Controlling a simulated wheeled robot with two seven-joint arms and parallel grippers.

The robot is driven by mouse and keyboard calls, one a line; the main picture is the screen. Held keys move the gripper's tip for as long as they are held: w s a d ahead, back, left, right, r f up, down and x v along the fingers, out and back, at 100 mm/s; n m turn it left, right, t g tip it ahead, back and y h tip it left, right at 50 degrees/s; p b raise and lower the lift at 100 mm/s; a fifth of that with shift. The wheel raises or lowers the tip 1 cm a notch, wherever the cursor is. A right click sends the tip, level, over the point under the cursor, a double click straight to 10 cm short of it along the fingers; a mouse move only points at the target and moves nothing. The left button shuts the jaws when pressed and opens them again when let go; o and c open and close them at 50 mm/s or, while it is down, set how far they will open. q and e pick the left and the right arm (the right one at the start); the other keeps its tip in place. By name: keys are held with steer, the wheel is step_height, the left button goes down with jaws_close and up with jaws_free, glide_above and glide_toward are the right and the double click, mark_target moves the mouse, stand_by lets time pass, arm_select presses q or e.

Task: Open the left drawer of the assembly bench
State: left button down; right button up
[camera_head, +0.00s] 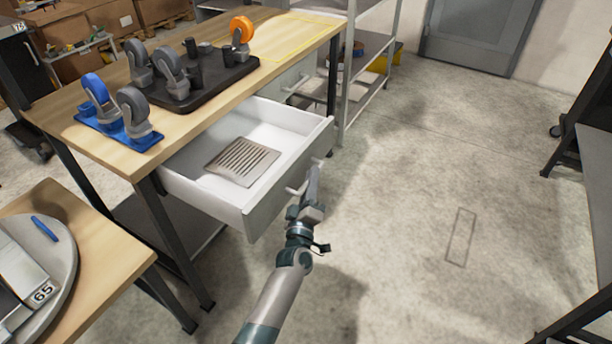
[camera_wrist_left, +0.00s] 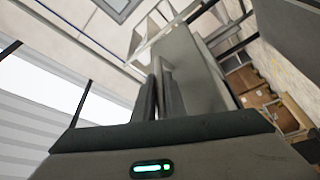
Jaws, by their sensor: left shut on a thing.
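The assembly bench (camera_head: 190,125) has a wooden top. Its left drawer (camera_head: 291,178) is white and stands well pulled out, with its inside in view. A grey slotted plate (camera_head: 243,161) lies in it. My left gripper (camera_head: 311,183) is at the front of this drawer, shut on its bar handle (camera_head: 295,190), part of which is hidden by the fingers. In the left wrist view the two dark fingers (camera_wrist_left: 162,95) are close together beside a grey panel. The right drawer (camera_head: 292,84) of the bench looks shut. My right gripper is in neither view.
Caster wheels stand on a blue base (camera_head: 115,130) and a black tray (camera_head: 200,87) on the bench. A shelf rack (camera_head: 358,75) stands beyond it. Another table (camera_head: 75,225) is at the lower left. The floor (camera_head: 430,180) right of the drawer is clear.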

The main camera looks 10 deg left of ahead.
arm_select(q)
steer(key=c, duration=1.8)
jaws_free()
steer(key=shift+s+f, duration=0.1)
steer(key=shift+s, duration=0.05)
steer(key=b+v, duration=0.2)
steer(key=v, duration=1.5)
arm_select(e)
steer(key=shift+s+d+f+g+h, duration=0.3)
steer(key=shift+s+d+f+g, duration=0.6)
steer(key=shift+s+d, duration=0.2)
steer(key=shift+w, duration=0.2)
